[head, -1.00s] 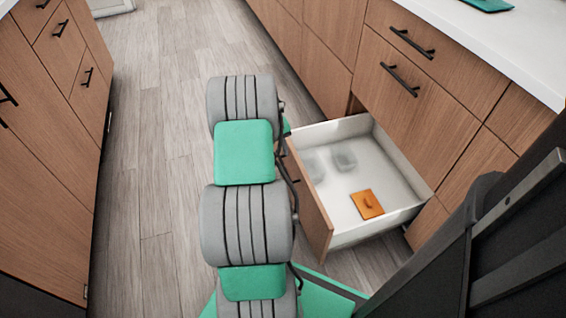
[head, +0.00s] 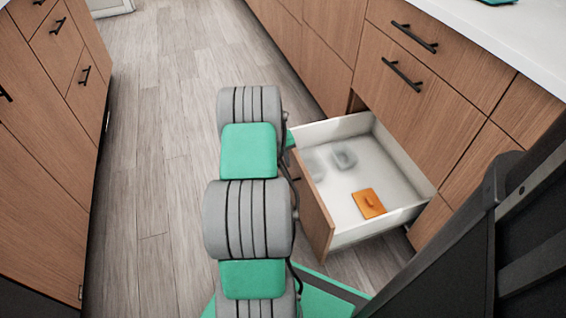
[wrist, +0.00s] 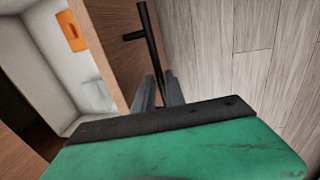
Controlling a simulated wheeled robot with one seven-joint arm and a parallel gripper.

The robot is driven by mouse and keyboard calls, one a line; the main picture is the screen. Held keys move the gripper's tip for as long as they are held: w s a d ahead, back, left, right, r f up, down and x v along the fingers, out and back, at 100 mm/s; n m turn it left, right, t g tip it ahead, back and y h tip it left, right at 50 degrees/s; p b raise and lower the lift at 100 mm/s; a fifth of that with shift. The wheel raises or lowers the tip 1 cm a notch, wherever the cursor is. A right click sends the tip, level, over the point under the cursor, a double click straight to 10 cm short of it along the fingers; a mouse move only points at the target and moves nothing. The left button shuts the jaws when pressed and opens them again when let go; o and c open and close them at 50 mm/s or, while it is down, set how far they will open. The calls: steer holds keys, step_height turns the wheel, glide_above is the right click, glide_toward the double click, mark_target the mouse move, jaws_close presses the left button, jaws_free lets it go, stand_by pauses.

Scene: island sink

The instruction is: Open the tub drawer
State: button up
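The tub drawer (head: 312,210) is a low wooden-fronted drawer with a white inside. It stands well out from the island cabinet in the head view. Its front panel also shows in the wrist view (wrist: 105,45), with a black bar handle (wrist: 150,40). My gripper (wrist: 159,84) has its two grey fingers close together, one on each side of the handle, and looks shut on it. In the head view my arm hides the gripper and most of the handle.
An orange item (head: 368,203) and a clear item (head: 344,159) lie in the drawer. Closed drawers with black handles (head: 402,75) are above it. Another cabinet (head: 50,160) stands at the left. The wood floor (head: 160,130) between is clear.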

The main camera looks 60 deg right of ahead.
jaws_close()
stand_by(1.0)
